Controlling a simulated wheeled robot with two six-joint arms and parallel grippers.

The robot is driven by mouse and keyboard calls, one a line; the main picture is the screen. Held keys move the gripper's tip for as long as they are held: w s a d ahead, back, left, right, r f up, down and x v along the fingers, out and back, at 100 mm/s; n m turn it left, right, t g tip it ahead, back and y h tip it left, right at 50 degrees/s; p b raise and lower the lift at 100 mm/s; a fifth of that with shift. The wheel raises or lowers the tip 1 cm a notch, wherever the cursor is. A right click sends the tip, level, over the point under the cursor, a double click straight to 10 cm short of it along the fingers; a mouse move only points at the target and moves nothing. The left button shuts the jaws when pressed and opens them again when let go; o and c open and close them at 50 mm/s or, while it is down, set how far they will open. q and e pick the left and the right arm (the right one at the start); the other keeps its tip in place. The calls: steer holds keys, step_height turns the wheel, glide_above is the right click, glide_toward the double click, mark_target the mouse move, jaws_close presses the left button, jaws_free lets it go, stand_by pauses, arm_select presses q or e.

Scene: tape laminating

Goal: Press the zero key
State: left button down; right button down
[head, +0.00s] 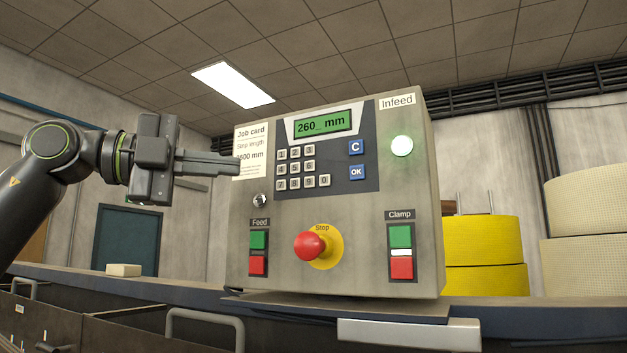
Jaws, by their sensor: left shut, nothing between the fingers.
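The control box (340,220) carries a keypad with small grey number keys in three rows. The zero key (324,180) is at the right end of the bottom row, uncovered. The green display (323,122) above reads "260_ mm". My left gripper (238,166) comes in from the left, its fingers shut and empty. Its fingertips point right, in front of the job card's lower part and left of the keypad, apart from the zero key. The job card (251,135) shows a step length in mm; its first digit is hard to read. My right gripper is out of view.
Blue C (356,147) and OK (358,172) keys sit right of the number keys. Below are a red stop button (310,246), Feed buttons (258,240) and Clamp buttons (401,237). Yellow rolls (483,240) stand behind at right. The space before the keypad is clear.

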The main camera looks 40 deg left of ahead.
arm_select(q)
steer(key=p, duration=0.6)
glide_toward(330, 179)
steer(key=w+d, duration=0.1)
steer(key=d, duration=0.3)
steer(key=w+p, duration=0.1)
steer(key=w+a, duration=0.1)
steer(key=w, duration=0.1)
steer(key=shift+p, duration=0.35)
steer(key=shift+w+a+f, duration=0.1)
steer(key=shift+w+a, duration=0.1)
steer(key=shift+w, duration=0.4)
steer(key=shift+s+d, duration=0.1)
